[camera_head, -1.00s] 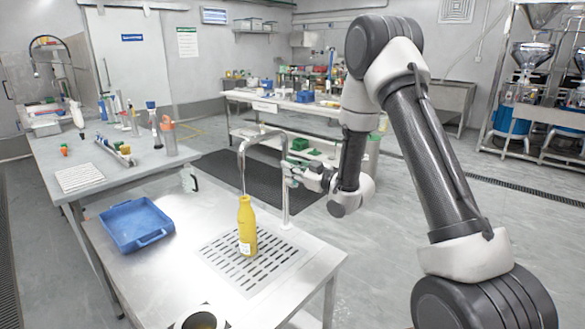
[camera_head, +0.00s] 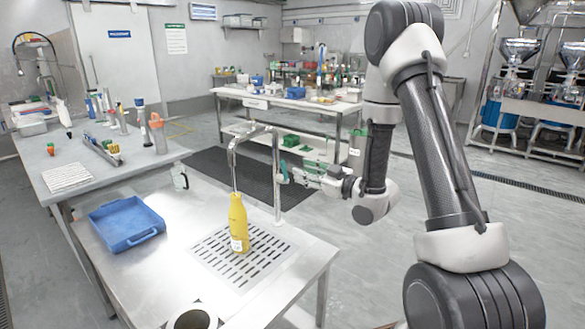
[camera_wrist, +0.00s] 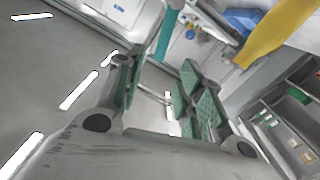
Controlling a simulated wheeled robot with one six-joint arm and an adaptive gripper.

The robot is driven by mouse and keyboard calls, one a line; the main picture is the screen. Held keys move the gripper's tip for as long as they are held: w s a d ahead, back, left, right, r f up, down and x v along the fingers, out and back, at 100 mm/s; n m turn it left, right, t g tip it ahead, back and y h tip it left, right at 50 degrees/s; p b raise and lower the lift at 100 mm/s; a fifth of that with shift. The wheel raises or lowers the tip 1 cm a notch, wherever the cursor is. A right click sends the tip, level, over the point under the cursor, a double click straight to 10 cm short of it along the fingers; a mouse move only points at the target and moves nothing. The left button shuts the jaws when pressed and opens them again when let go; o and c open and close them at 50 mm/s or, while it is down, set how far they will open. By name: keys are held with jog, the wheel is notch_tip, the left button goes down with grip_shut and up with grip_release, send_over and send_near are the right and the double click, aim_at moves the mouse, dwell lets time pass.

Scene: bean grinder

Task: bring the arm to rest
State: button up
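My gripper (camera_head: 303,177) is held just right of the metal tap (camera_head: 277,185) on the steel sink table. In the wrist view its two green-padded fingers (camera_wrist: 163,85) stand apart with nothing gripped between them. A teal bar (camera_wrist: 168,38), perhaps the tap's handle, shows beyond the fingertips; I cannot tell whether they touch it. My arm is bent, its elbow high and its forearm hanging down. A yellow bottle (camera_head: 238,225) stands upright on the drain grate below the spout. It also shows in the wrist view (camera_wrist: 272,33).
A blue tray (camera_head: 125,225) lies left on the steel table (camera_head: 185,270), and a round vessel (camera_head: 193,318) stands at its front edge. A side table (camera_head: 110,165) holds bottles and tools. A shelved bench (camera_head: 290,103) is behind. Open floor lies to the right.

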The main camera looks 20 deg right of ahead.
jog(key=shift+v, duration=1.2)
